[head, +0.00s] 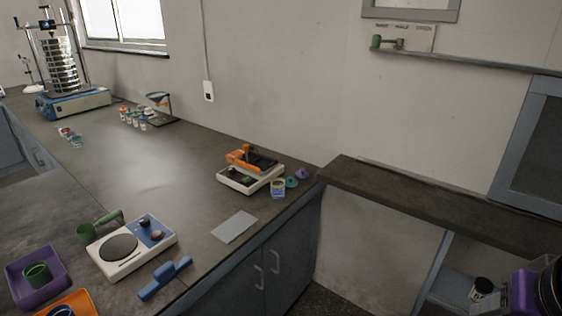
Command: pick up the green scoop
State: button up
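A green scoop (91,233) with a round cup and a straight handle lies on the dark worktop at the lower left. Its handle points up and right, behind the white-and-blue hotplate-like device (157,238); the device stands in front of part of it. A separate green cup (37,275) sits in a purple tray (18,266) at the left. A green-headed mallet (377,42) rests at a small wall sign, well away from the scoop.
A blue handled tool (164,279) and an orange tray (67,306) lie near the front edge. A grey flat pad (234,226), a white scale (250,180) bearing an orange item, and small jars (278,187) lie right. A sieve shaker (75,103) stands far left. The middle worktop is clear.

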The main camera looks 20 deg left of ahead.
aim_at(101, 224)
jog(key=u, duration=2.75)
